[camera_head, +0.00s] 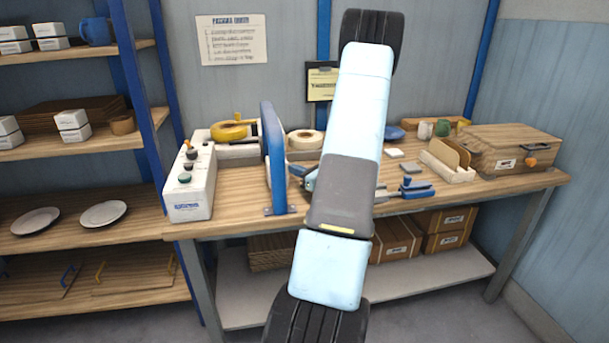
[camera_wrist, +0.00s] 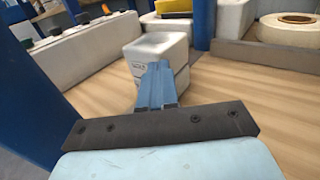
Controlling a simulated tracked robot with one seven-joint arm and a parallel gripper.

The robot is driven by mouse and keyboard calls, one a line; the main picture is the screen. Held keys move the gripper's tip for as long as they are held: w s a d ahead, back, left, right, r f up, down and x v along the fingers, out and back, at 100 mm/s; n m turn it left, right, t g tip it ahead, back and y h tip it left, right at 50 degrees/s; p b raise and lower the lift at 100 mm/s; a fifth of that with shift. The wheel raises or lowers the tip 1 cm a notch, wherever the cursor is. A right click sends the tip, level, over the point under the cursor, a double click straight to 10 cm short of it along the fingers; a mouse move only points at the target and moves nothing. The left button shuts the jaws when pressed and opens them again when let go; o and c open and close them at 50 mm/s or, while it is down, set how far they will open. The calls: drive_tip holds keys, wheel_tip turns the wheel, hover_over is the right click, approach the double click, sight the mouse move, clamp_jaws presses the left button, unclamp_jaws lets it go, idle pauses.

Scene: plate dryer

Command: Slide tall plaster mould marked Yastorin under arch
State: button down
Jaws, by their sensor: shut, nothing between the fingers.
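A tall white plaster mould (camera_wrist: 158,46) stands upright in the wrist view, with small dark print on its left face that I cannot read. My gripper (camera_wrist: 154,68) is shut and empty, its blue fingertips right in front of the mould's near face. I cannot tell whether they touch. The blue arch (camera_head: 273,155) stands on the table left of my gripper (camera_head: 306,174). Its posts (camera_wrist: 203,24) show either side of the mould in the wrist view. How far under the arch the mould is, I cannot tell. The head view does not clearly show the mould.
A white control box (camera_head: 190,183) with knobs stands left of the arch. A yellow tape dispenser (camera_head: 235,131) and a tape roll (camera_head: 305,139) lie behind. A blue clamp (camera_head: 407,190), small blocks and a wooden box (camera_head: 507,149) are on the right.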

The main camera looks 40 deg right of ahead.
drive_tip(key=shift+w, duration=0.35)
drive_tip(key=shift+a, duration=0.1)
drive_tip(key=shift+w, duration=0.8)
drive_tip(key=s, duration=0.4)
drive_tip(key=s+d, duration=0.1)
drive_tip(key=s, duration=0.9)
drive_tip(key=shift+d, duration=0.4)
